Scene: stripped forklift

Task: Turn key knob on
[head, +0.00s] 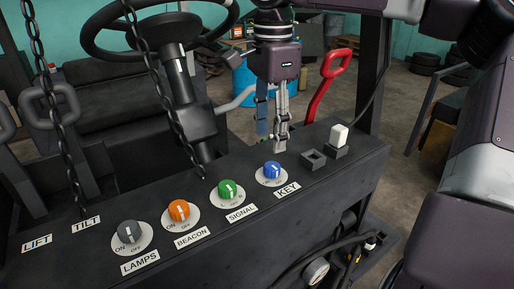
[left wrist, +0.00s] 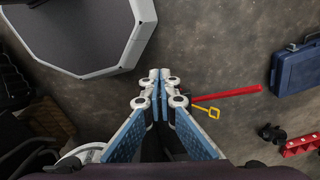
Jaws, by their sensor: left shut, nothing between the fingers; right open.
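The blue key knob (head: 272,169) sits on a pale round dial on the dark sloping panel, just above the KEY label (head: 287,190). Its white mark points roughly up the panel; the small dial lettering is too small to read surely. My right gripper (head: 272,142) hangs fingers down just above and behind the knob in the head view. It is open and empty, and I see no clear contact with the knob. My left gripper (left wrist: 160,76) is shut and empty in the left wrist view, over the floor, away from the panel.
Green signal (head: 227,190), orange beacon (head: 179,210) and grey lamps (head: 129,232) knobs line the panel to the left. A red lever (head: 326,85) and hanging chains (head: 159,85) stand nearby.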

